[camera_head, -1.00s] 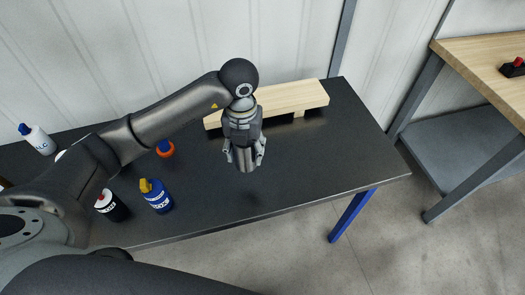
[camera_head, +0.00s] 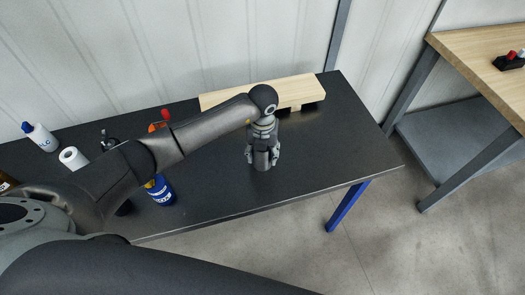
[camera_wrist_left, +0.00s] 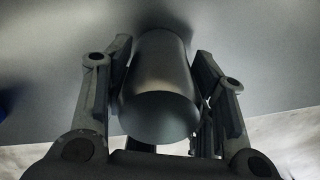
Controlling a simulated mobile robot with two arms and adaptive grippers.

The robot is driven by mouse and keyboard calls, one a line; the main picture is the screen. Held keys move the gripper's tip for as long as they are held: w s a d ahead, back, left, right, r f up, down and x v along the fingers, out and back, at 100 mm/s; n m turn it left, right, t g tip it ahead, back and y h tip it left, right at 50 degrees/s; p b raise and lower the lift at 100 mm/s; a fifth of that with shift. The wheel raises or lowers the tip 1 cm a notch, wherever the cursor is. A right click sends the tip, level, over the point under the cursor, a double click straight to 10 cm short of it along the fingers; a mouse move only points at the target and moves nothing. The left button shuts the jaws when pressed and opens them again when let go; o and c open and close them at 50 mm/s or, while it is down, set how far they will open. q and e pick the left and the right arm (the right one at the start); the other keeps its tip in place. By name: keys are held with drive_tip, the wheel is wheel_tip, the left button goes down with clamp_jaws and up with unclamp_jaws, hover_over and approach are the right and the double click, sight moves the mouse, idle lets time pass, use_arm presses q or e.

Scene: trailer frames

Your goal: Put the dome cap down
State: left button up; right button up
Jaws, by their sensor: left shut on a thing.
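The dome cap (camera_head: 262,161) is a dark grey, rounded cylinder in the head view, over the right part of the black table. My left gripper (camera_head: 263,155) points down and is shut on it, one finger on each side. In the left wrist view the cap (camera_wrist_left: 158,90) fills the space between the fingers of the left gripper (camera_wrist_left: 162,60). The cap is at or close to the table top; I cannot tell whether it touches. My right gripper is not in view.
The black table (camera_head: 330,160) is clear around the cap. A wooden raised board (camera_head: 290,94) stands behind it. A blue bottle (camera_head: 162,193), a white bottle (camera_head: 42,138) and a white roll-like thing (camera_head: 72,158) stand left. A wooden workbench (camera_head: 480,60) is at right.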

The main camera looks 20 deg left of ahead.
use_arm(q)
drive_tip(key=shift+f, duration=0.2)
drive_tip(key=o, duration=1)
drive_tip(key=shift+r, duration=0.1)
drive_tip(key=shift+r, duration=0.55)
wheel_tip(320, 180, up, 11)
drive_tip(key=b, duration=0.2)
drive_tip(key=shift+r+b, duration=0.1)
drive_tip(key=shift+b, duration=0.3)
drive_tip(key=shift+s, duration=0.1)
